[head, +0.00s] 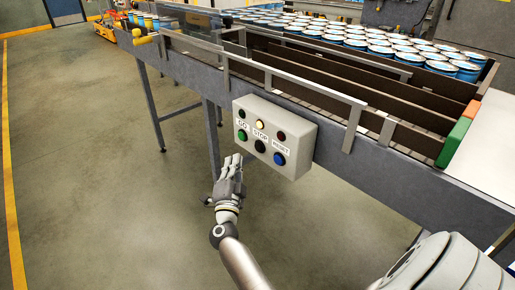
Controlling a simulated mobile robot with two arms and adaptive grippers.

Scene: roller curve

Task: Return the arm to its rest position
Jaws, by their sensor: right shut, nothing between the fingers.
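My right gripper (232,163) is shut and empty. Its fingers point up, just below and left of the grey control box (298,142); I cannot tell whether a small gap separates them from it. My right forearm runs down to the bottom edge of the picture. The box has a green GO button (242,135), a black STOP button (260,146) and a blue RESET button (279,158). The lamp above STOP (260,123) glows pale yellow; the other two lamps look dark. My left gripper is not in view.
The box is fixed to the side of a grey conveyor frame (400,165) with rails and legs. Many blue-and-white cans (440,68) stand on the conveyor behind. An orange and green block (458,135) caps the lane end at right. The floor (85,150) at left is clear.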

